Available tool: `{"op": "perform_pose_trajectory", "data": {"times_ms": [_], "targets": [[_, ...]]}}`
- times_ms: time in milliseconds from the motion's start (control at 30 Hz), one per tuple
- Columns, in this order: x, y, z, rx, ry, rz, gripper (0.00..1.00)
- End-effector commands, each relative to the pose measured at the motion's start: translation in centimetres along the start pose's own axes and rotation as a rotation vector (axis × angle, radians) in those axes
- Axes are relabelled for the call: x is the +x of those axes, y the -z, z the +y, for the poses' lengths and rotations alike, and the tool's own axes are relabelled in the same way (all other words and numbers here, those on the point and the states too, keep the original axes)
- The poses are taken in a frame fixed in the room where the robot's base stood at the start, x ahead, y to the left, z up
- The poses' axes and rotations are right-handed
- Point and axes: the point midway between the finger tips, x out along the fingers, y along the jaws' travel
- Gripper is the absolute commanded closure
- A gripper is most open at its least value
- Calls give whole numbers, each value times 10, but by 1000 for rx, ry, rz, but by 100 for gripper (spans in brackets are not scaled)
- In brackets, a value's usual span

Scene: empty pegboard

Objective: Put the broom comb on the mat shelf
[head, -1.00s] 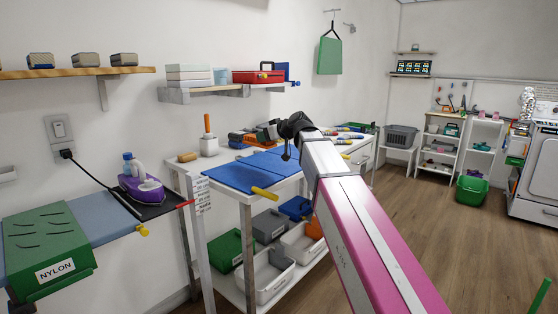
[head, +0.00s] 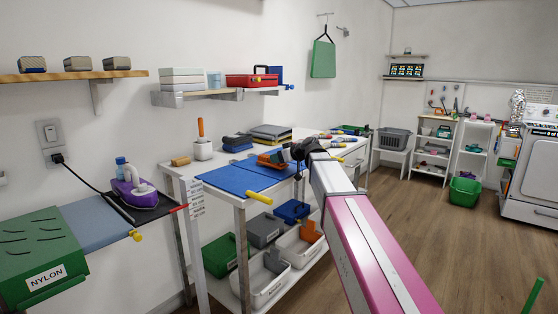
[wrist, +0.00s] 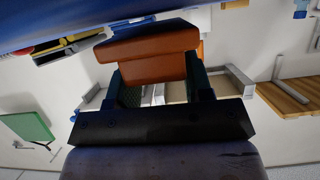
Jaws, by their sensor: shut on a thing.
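An orange block-like thing, which I take for the broom comb (head: 268,161), is in my gripper (head: 288,157) over the blue mat. In the wrist view the orange thing (wrist: 150,60) sits between the two fingers of my gripper (wrist: 157,75), which is shut on it. The white shelf unit (head: 176,172) has a blue mat (head: 238,181) on its top and bins on its lower level. I cannot tell whether it is the mat shelf. Any bristles or teeth are hidden, as is any contact with the mat.
Dark blue blocks (head: 237,141) and a stack of flat folders (head: 270,132) lie at the back of the top. A white pot with an orange-handled tool (head: 203,149) stands at the left. A wall shelf (head: 205,98) holds boxes. The mat's front left is clear.

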Motion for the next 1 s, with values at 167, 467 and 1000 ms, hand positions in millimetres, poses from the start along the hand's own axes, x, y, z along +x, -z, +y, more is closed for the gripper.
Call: {"op": "perform_pose_trajectory", "data": {"times_ms": [167,467,1000], "targets": [[3,-7,0,-1,-1,2,100],[4,-9,0,-1,-1,1,44],[-13,-8,-1,0,-2,1,28]]}}
